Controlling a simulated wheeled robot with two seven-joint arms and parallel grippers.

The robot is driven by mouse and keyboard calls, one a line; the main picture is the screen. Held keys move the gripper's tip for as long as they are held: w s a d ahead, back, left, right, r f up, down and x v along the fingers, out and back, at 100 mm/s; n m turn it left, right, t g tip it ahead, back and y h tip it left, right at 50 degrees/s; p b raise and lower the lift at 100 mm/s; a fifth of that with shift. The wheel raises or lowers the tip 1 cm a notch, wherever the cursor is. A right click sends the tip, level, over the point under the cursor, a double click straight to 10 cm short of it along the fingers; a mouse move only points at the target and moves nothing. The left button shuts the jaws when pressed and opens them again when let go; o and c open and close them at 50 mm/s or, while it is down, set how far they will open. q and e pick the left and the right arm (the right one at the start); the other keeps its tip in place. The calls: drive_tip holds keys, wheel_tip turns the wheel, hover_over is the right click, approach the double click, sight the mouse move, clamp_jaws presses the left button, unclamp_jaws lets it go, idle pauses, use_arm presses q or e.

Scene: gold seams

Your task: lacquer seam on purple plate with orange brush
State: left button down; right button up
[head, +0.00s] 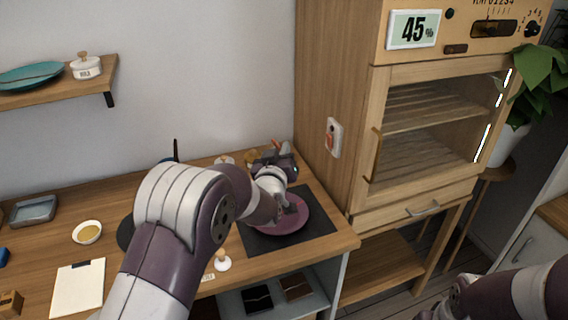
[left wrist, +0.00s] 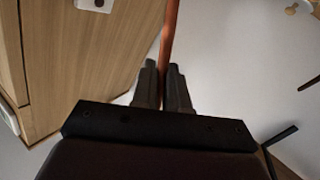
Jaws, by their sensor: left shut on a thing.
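The purple plate (head: 296,216) lies on a dark square mat (head: 318,240) at the right end of the wooden table; my left arm covers part of it, and I cannot make out its seam. My left gripper (head: 277,153) is above and behind the plate, with its fingers turned away from the head camera. In the left wrist view my left gripper (left wrist: 163,75) is shut on the orange brush (left wrist: 171,28), whose handle stands out between the fingers. The brush tip is hidden. Only part of my right arm shows at the lower right; its gripper is out of view.
A wooden cabinet (head: 335,75) with a glazed door and a 45% display (head: 413,30) stands right of the table. A small bowl (head: 87,232), a grey tray (head: 33,211), a clipboard (head: 77,288) and a white-knobbed stamp (head: 222,261) are on the table.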

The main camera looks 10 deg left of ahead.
wheel_tip(320, 180, up, 15)
drive_tip(key=p, duration=1.3)
use_arm(q)
wheel_tip(320, 180, down, 9)
drive_tip(key=s+a+m+g+b, duration=0.1)
drive_tip(key=s+a+g+b, duration=0.1)
drive_tip(key=b, duration=0.2)
drive_tip(key=shift+s+a, duration=0.2)
drive_tip(key=shift+a, duration=0.15)
use_arm(e)
drive_tip(key=f, duration=0.4)
drive_tip(key=shift+s+d, duration=0.15)
drive_tip(key=shift+s, duration=0.1)
